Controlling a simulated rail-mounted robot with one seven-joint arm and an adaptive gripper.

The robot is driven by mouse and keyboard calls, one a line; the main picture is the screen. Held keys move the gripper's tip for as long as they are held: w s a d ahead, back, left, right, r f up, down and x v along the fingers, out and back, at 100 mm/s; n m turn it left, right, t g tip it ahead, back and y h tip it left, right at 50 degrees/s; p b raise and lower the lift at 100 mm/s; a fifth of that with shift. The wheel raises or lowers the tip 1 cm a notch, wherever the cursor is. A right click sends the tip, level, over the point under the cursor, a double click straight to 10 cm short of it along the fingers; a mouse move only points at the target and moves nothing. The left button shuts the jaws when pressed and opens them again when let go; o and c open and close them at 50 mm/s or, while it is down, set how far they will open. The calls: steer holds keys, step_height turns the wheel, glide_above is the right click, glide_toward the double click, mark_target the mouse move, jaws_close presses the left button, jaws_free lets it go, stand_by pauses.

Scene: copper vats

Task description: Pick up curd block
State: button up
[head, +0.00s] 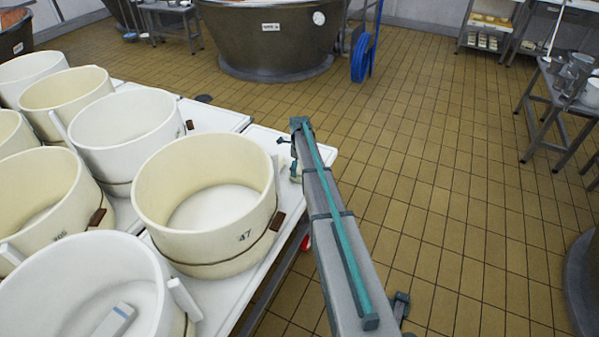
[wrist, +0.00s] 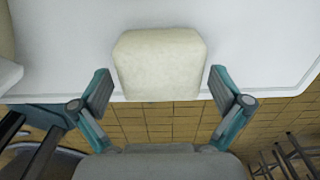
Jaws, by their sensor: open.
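The curd block (wrist: 158,65) is a pale cream block with rounded corners. In the wrist view it sits at the edge of a white table top (wrist: 255,50), ahead of my gripper and centred between the fingers. My gripper (wrist: 160,88) is open and empty, with one finger on each side of the near part of the block; I cannot tell how far above or short of it they are. In the head view my gripper (head: 288,155) is over the table's right edge, beyond the mould marked 47. I cannot make out the block there.
Several round white and cream moulds crowd the table at left; the mould marked 47 (head: 205,205) is nearest my gripper. A copper vat (head: 270,40) stands behind.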

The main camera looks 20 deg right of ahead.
steer(key=shift+f, duration=1.25)
steer(key=c, duration=1.2)
steer(key=shift+r, duration=0.1)
